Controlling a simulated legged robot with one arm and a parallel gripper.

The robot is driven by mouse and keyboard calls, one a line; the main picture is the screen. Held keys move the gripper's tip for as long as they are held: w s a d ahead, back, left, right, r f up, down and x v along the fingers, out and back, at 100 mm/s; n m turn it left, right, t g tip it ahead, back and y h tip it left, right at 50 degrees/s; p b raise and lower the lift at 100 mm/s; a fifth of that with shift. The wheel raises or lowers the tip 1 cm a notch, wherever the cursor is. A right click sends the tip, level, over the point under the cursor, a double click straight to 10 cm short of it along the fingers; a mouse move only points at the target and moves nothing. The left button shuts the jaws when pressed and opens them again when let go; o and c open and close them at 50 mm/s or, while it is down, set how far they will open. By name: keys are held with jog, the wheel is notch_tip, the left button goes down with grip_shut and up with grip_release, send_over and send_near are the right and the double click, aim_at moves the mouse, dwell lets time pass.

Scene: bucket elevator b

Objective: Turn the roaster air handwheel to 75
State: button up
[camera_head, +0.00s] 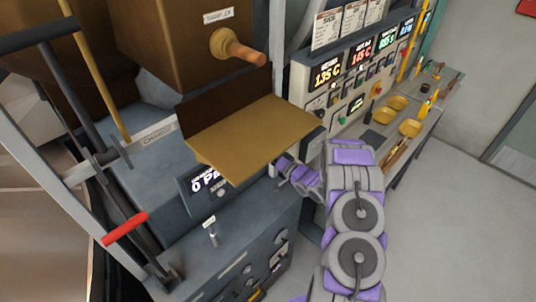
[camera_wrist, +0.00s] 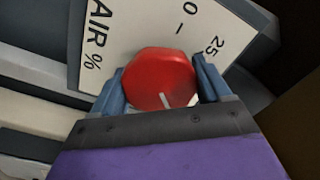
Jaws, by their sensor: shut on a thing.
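A red handwheel (camera_wrist: 160,80) sits on a white dial plate (camera_wrist: 140,28) marked "AIR %", with "0" and "25" readable in the wrist view. A white pointer line on the red knob points toward the bottom of the picture, between my fingers. My gripper (camera_wrist: 160,88) is shut on the red handwheel, with one blue finger on each side of it. The other scale numbers are hidden behind my gripper. In the head view my purple and grey arm reaches in, and its end goes behind the tan tray, so the handwheel is hidden there.
A tan tray (camera_head: 250,133) juts out over my wrist. A wooden sampler handle (camera_head: 238,47) sticks out above it. A lever with a red grip (camera_head: 125,228) stands at left. A control panel (camera_head: 345,85) and a bench with yellow scoops (camera_head: 411,128) are at right. The right floor is clear.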

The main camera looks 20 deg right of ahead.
jog(key=shift+d+r, duration=0.1)
jog(key=o, duration=0.7)
jog(key=shift+c, duration=0.2)
jog(key=o, duration=0.4)
jog(key=shift+w+d, duration=0.1)
jog(key=shift+d, duration=0.1)
jog(key=shift+c, duration=0.2)
jog(key=b+v, duration=0.2)
jog(key=v, duration=1.5)
jog(key=shift+s+d+b, duration=0.15)
jog(key=shift+s+b, duration=0.05)
jog(key=shift+b, duration=0.2)
